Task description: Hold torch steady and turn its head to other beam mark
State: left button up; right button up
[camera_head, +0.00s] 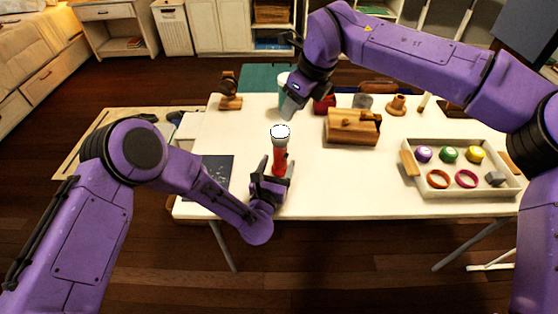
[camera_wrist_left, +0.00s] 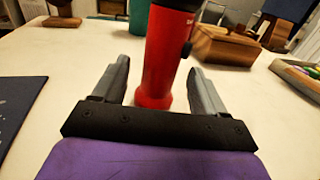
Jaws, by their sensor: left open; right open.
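A red torch (camera_head: 280,158) with a white head (camera_head: 280,132) stands upright on the white table, head up. My left gripper (camera_head: 271,180) is low at the torch's near side, open, with a finger on either side of its lower body. In the left wrist view the red torch body (camera_wrist_left: 164,60) stands between the two open fingers, with gaps on both sides; a dark switch shows on it. The torch's head is out of that view. My right gripper (camera_head: 290,105) is open, above the table behind the torch and slightly right. Beam marks are too small to read.
A wooden box (camera_head: 352,132) stands right of the torch. A dark blue sheet (camera_head: 217,170) lies on the left. A wooden stand (camera_head: 230,102) and several small items line the back. The front middle is clear.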

aim_at(278, 164)
pick_arm(q)
jog(key=shift+x, duration=1.6)
jog(key=c, duration=1.2)
